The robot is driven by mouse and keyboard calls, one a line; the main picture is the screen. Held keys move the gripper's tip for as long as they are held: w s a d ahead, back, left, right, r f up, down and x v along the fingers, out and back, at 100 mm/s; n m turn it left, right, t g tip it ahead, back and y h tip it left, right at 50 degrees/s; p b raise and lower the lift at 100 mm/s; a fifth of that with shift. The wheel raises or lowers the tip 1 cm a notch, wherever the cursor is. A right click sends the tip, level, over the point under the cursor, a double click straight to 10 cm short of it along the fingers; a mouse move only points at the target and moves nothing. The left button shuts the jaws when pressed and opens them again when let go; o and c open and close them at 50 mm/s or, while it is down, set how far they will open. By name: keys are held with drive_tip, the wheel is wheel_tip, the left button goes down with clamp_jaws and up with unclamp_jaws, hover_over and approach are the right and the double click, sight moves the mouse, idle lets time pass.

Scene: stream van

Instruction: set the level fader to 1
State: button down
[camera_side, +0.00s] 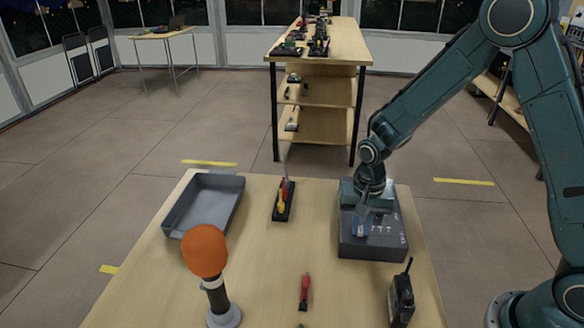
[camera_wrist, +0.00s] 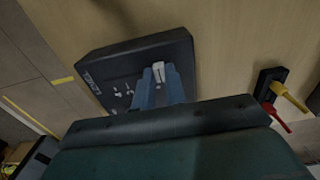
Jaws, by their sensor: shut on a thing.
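The dark control box (camera_side: 372,246) with white markings lies on the right side of the table. The fader cap (camera_wrist: 158,68), a pale block, sits near the middle of the panel. My gripper (camera_side: 361,226) is lowered onto the box. In the wrist view its blue fingers (camera_wrist: 159,82) are shut on the cap, one on each side. The fader's slot and scale are mostly hidden by the fingers, so I cannot read its setting.
A grey tray (camera_side: 205,202) stands at the table's left, with an orange-topped microphone (camera_side: 206,252) in front. A black stand with red and yellow levers (camera_side: 283,202) is left of the box.

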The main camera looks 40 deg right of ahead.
drive_tip(key=shift+s+d, duration=0.45)
drive_tip(key=c, duration=1.4)
unclamp_jaws()
drive_tip(key=shift+c, duration=0.2)
drive_tip(key=shift+r, duration=0.1)
wheel_tip(320, 180, up, 14)
